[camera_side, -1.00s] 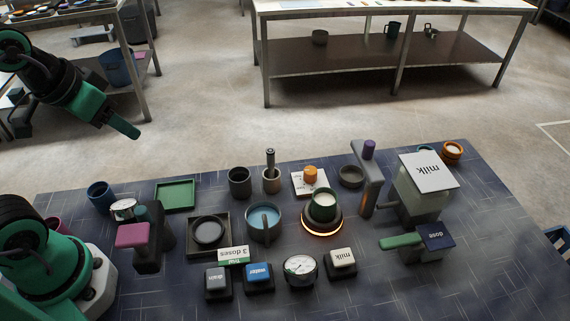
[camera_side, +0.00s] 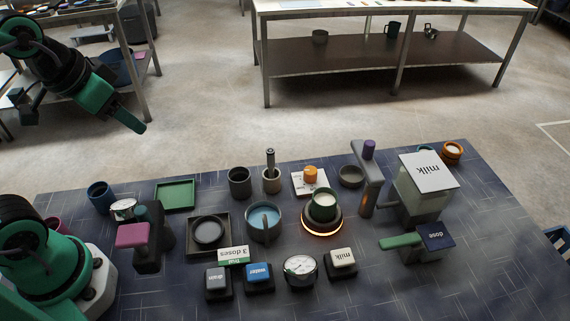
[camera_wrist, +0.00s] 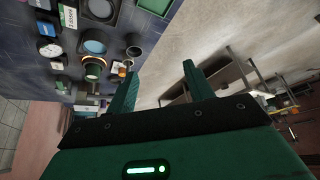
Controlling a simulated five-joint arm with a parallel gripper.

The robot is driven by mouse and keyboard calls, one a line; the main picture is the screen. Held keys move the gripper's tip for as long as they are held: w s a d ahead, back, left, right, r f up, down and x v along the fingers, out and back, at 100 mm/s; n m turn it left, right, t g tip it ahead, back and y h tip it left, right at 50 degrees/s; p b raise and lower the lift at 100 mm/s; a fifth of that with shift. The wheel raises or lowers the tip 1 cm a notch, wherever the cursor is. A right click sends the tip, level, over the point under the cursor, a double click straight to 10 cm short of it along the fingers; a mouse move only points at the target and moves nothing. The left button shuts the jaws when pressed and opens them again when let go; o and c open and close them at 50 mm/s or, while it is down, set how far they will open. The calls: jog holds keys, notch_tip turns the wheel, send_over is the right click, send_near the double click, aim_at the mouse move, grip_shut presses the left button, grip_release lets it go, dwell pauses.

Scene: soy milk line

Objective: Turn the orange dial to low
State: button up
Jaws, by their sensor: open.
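The orange dial (camera_side: 310,173) sits on a pale labelled plate (camera_side: 297,188) towards the back of the blue table, behind a green cup (camera_side: 323,204) on a glowing round heater (camera_side: 322,223). The dial's setting is too small to read. In the wrist view the orange dial (camera_wrist: 122,72) shows small, left of the fingers. My gripper (camera_side: 138,128) is high at the upper left in the side view, well away from the dial. Its two green fingers (camera_wrist: 160,82) stand apart in the wrist view, with nothing between them.
Several buttons and a gauge (camera_side: 300,269) line the front. The air above the table is clear.

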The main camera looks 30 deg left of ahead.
jog(key=w+d+r+m+g, duration=0.1)
jog(key=w+d+m, duration=0.35)
jog(key=w, duration=0.45)
jog(key=m+g, duration=0.4)
jog(key=m, duration=1)
send_over(311, 170)
jog(key=f, duration=1.6)
jog(key=shift+a+f, duration=0.2)
jog(key=shift+f, duration=0.1)
jog(key=shift+d+f+m, duration=0.2)
jog(key=shift+f+m, duration=0.05)
jog(key=shift+f, duration=0.15)
jog(key=shift+f, duration=3.75)
jog(key=c, duration=1)
